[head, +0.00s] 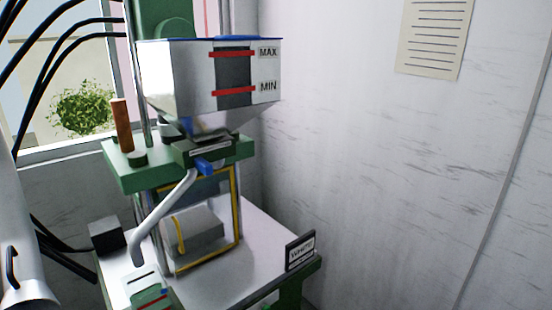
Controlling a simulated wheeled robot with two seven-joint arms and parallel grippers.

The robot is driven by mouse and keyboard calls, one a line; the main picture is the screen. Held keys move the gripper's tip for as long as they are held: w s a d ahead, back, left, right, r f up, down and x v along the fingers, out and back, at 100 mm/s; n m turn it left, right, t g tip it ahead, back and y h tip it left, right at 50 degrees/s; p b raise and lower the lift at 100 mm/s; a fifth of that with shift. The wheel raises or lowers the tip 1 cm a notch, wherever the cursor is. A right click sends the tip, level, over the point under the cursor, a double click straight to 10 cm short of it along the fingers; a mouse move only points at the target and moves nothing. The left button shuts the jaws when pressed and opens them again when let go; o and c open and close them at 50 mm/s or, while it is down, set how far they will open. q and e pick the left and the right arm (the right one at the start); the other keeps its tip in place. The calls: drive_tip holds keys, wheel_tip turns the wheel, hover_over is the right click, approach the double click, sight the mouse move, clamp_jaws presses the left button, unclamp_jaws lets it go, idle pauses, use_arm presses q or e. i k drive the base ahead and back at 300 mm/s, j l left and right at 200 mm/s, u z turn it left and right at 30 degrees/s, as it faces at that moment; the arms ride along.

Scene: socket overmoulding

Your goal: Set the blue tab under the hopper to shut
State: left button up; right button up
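The hopper (185,85) is a pale metal funnel with a blue rim, a dark sight window, two red bands and MAX and MIN labels. Beneath its narrow end is a dark slide housing (208,148) with a light label, too small to read. The blue tab (204,167) sticks out below the front of this housing. I cannot tell from its position whether it is set open or shut. Neither of my grippers shows in the head view, and nothing is seen touching the tab.
A pale bent tube (163,215) runs down left of the tab. A yellow-edged guard frame (238,210) encloses a grey block (194,232). A green plate (130,175) carries a brown-handled part (121,125). A small sign (300,250) stands at the bench's right corner. Space right of the hopper is clear.

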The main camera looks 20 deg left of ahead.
sight(202, 167)
drive_tip(key=u, duration=1.2)
